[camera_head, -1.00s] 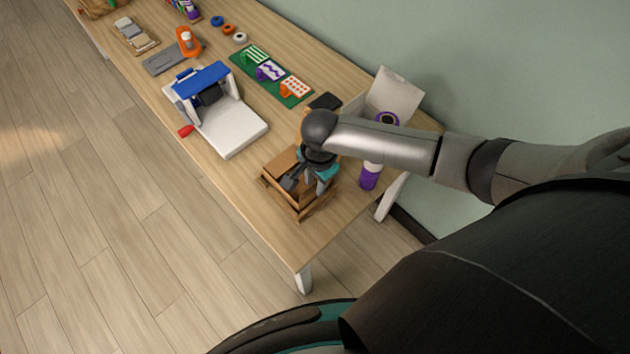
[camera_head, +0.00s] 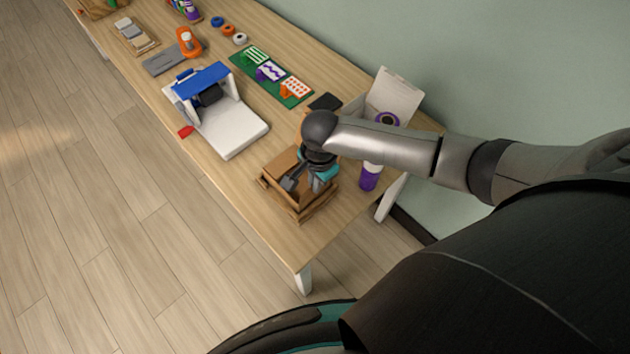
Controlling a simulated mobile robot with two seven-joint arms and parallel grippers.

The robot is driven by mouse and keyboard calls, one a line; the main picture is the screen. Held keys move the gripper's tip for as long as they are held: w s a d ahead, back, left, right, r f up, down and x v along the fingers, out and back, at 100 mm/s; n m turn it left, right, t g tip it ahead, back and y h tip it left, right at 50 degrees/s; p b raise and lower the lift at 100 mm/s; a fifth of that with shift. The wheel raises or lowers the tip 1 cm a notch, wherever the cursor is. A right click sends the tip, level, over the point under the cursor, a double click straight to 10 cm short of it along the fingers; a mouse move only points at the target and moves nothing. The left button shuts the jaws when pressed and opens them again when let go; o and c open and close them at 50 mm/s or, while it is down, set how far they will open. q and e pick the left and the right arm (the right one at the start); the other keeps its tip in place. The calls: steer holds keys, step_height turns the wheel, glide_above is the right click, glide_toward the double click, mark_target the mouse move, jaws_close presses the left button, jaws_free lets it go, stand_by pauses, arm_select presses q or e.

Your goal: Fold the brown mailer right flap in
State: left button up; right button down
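The brown mailer (camera_head: 285,199) is a small brown box near the front end of the wooden table. Its left flap (camera_head: 280,164) shows as a brown panel at the upper left of the box. My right gripper (camera_head: 292,184) is over the box, pointing down at it, with dark fingers and teal parts. The wrist hides much of the right side of the box, so I cannot tell how the right flap lies. I cannot tell whether the fingers are open or touch the cardboard. My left gripper is not in view.
A white and blue press (camera_head: 233,125) with a red handle stands left of the box. A purple bottle (camera_head: 369,177) and an open white box (camera_head: 393,96) stand to the right. A green mat (camera_head: 270,78) with patterned cards lies farther back. The table's front edge is close.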

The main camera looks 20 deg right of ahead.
stand_by(0.8)
steer(key=g+p, duration=0.1)
steer(key=p, duration=0.3)
steer(key=shift+w+a+r, duration=0.15)
steer(key=shift+r, duration=0.05)
steer(key=g, duration=0.1)
steer(key=w+f+g+h, duration=0.1)
steer(key=shift+w+a+g+b, duration=0.1)
steer(key=shift+a+g+b, duration=0.1)
steer(key=shift+g+b, duration=0.2)
steer(key=g+b, duration=0.1)
steer(key=b, duration=0.1)
steer(key=h+b, duration=0.1)
steer(key=b, duration=0.1)
steer(key=shift+w+f+g+b, duration=0.15)
steer(key=shift+w+g+b, duration=0.2)
steer(key=shift+g, duration=0.05)
steer(key=shift+w+a+g+b, duration=0.15)
steer(key=shift+g+b, duration=0.35)
steer(key=shift+b, duration=0.65)
